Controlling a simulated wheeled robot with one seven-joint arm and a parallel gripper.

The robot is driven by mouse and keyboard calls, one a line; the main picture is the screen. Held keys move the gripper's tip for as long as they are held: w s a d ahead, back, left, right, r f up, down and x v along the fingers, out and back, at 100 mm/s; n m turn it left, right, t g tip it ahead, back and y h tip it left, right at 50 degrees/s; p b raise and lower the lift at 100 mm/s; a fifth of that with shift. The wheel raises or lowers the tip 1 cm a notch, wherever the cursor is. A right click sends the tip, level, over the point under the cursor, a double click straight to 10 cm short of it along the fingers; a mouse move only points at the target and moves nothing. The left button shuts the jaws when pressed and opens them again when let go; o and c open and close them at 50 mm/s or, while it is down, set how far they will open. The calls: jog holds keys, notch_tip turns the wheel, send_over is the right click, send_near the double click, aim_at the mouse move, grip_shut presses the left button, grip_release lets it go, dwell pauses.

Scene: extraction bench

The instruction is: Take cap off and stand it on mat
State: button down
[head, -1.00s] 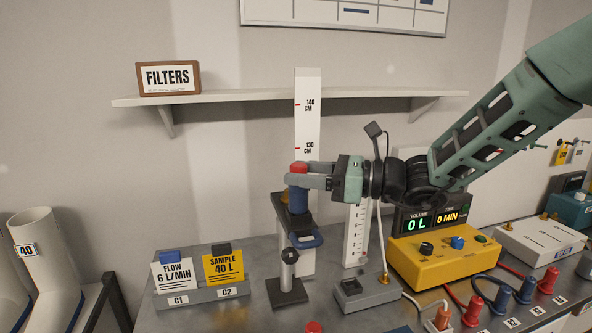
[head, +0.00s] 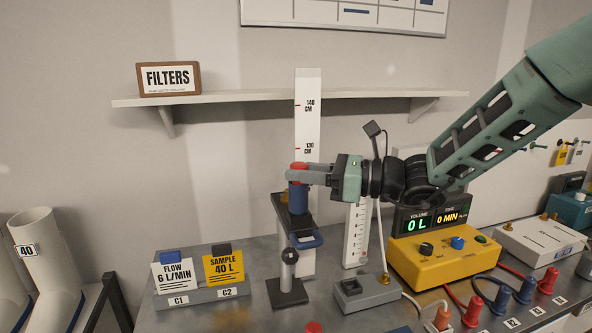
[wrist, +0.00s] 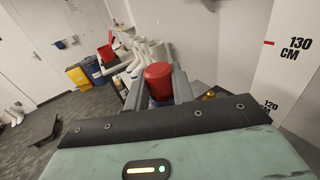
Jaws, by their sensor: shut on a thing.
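The red cap (head: 299,166) sits on top of a blue cylinder (head: 298,198) that stands on a dark plate on the bench stand. My gripper (head: 305,174) reaches in from the right, with its fingers around the cap. In the wrist view the red cap (wrist: 158,82) shows between the two grey fingers of my gripper (wrist: 157,95), which are shut on it. The cap looks upright. Whether any gap lies between the cap and the blue cylinder cannot be told. I cannot make out the mat for certain.
A blue clamp handle (head: 305,241) and a small grey post (head: 289,270) stand just below. A card holder (head: 203,295) is at the left, a yellow meter box (head: 440,252) at the right. A height scale (head: 307,115) rises behind the cap, near the shelf (head: 220,98).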

aim_at(304, 164)
jog(key=shift+r, duration=0.3)
jog(key=shift+r+p, duration=1.5)
jog(key=shift+r, duration=0.55)
